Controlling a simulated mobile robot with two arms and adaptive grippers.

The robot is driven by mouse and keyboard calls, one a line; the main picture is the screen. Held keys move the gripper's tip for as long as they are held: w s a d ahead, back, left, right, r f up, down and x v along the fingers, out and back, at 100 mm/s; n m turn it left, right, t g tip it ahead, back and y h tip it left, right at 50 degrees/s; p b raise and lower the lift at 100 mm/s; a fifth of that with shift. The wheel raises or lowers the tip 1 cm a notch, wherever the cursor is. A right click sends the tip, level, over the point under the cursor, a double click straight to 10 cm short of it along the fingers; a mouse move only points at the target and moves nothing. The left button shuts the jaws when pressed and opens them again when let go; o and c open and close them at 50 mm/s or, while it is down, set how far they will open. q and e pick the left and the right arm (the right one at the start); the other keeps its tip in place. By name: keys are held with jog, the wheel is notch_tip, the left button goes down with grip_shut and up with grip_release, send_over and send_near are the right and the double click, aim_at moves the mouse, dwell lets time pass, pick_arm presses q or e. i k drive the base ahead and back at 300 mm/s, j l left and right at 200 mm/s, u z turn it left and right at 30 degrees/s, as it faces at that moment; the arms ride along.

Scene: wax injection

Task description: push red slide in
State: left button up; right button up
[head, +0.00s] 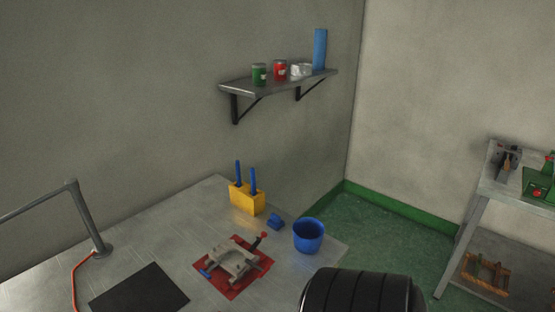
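No part is clearly recognisable as the red slide. On the right bench, a green machine (541,180) is cut off by the right edge of the head view, with a small red part (536,191) low on its front. On the near table, a grey metal clamp-like fixture (232,262) sits on a red mat (240,286). It has a lever with a red knob (264,235) at its right and a blue handle (206,273) at its left. Neither of my grippers is in view.
A blue bucket (308,237), a yellow holder (246,202) with blue-handled tools and a black mat (139,292) are on the near table (60,279). Green floor (400,235) separates it from the right bench (484,187). A wall shelf (285,83) holds cans.

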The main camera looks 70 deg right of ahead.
aim_at(262, 272)
jog(key=j+z, duration=0.1)
jog(key=z, duration=0.35)
jog(key=k+j+z, duration=0.1)
jog(key=z, duration=0.4)
jog(key=k+z, duration=0.1)
jog(key=z, duration=0.35)
jog(key=k+j+z, duration=0.1)
jog(key=z, duration=0.35)
jog(key=k+z, duration=0.1)
